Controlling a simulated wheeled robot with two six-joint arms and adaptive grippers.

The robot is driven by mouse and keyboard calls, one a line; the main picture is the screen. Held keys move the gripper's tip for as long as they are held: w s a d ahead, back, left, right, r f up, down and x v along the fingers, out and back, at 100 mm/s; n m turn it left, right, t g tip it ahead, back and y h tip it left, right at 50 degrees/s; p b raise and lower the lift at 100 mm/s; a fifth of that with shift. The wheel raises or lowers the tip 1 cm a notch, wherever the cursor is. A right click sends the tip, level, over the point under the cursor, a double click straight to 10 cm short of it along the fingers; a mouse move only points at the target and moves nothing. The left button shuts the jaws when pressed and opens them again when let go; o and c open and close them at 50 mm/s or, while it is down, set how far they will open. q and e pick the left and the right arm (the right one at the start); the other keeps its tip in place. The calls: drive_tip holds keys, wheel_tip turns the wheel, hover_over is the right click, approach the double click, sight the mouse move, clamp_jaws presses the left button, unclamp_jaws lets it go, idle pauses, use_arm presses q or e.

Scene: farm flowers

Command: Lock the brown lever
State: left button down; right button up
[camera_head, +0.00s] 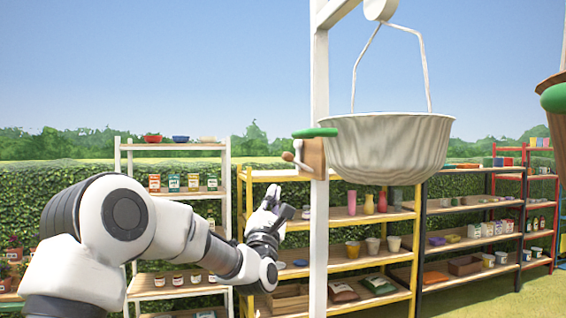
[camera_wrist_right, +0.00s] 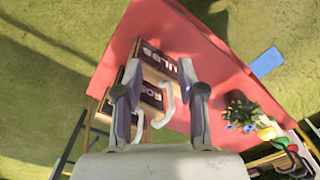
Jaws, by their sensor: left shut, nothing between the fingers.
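A wooden block (camera_head: 313,156) is fixed to the white post (camera_head: 319,230). A green lever (camera_head: 315,132) lies about level on top of it, and a small brown lever (camera_head: 288,157) with a pale rod sticks out from its left side. My left gripper (camera_head: 271,194) is shut and empty, with its fingers pointing up, below and left of the brown lever and apart from it. In the right wrist view my right gripper (camera_wrist_right: 158,72) is open and empty, above a red table (camera_wrist_right: 150,25); it does not show in the head view.
A white fluted basket (camera_head: 388,148) hangs right of the post. Another basket (camera_head: 553,100) with a green part is cut off at the right edge. Stocked shelves (camera_head: 360,217) stand behind. Wooden boxes (camera_wrist_right: 152,95) and a potted plant (camera_wrist_right: 238,110) are on the red table.

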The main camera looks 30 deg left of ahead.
sight(298, 163)
use_arm(q)
drive_tip(key=w+r+p, duration=0.3)
drive_tip(key=w+r, duration=0.1)
drive_tip(key=r, duration=0.1)
drive_tip(key=shift+d+r+p, duration=0.2)
drive_tip(key=shift+p, duration=0.2)
drive_tip(key=shift+a, duration=0.1)
drive_tip(key=shift+w, duration=0.1)
